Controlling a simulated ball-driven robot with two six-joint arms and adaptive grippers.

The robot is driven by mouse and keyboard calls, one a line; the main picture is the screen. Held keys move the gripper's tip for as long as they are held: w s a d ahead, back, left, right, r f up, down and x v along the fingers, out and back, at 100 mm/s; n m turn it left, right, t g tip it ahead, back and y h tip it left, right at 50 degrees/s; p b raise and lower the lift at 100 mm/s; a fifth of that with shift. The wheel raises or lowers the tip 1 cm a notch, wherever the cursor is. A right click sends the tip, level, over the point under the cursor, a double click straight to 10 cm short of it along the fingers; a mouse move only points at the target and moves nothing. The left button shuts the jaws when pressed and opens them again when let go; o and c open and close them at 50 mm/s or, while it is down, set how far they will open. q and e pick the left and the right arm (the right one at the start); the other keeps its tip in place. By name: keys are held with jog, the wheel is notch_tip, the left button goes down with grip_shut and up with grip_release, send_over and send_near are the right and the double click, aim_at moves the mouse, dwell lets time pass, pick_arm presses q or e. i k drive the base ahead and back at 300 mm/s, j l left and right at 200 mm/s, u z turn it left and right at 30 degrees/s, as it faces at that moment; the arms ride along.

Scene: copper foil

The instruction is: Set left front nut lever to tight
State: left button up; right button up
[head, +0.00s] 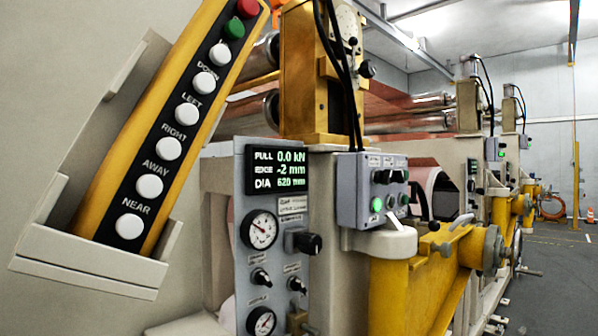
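Neither of my grippers shows in the head view. A yellow bearing arm (415,285) stands at the front right of the near machine, with a grey round hub (491,248) at its far end.
A yellow push-button pendant (165,120) leans in a pale holder (90,268) at the near left. A gauge panel (285,215) and a grey switch box (372,190) with a lit green button stand mid-view. Free floor (560,270) lies at right.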

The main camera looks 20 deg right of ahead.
aim_at(353, 41)
jog(key=k+l+z, duration=0.1)
jog(key=l+z, duration=0.9)
